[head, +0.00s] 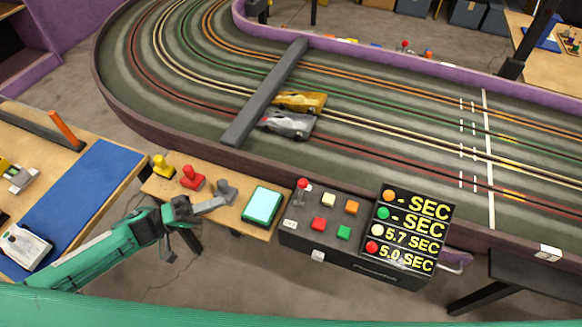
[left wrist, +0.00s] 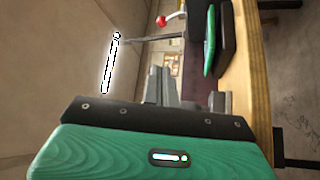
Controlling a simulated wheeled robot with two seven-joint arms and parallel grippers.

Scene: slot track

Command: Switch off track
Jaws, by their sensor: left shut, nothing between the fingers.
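The slot track (head: 395,150) curves across the head view, with a yellow car (head: 300,101) and a silver car (head: 288,124) beside a grey bridge bar. A black control box (head: 330,238) stands at its near edge, with a red-knobbed lever (head: 302,184), coloured buttons and a lit timing display (head: 408,231) showing 5.7 and 5.0 SEC. The red knob also shows in the left wrist view (left wrist: 161,20). My left gripper (head: 226,199) is shut and empty, over the wooden shelf, left of the box. My right gripper is out of view.
The wooden shelf (head: 158,190) holds yellow (head: 162,166) and red (head: 191,177) controllers and a teal-screened tablet (head: 263,204), which lies between my gripper and the box. A table with a blue mat (head: 75,195) is at left. Grey floor shows below the box.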

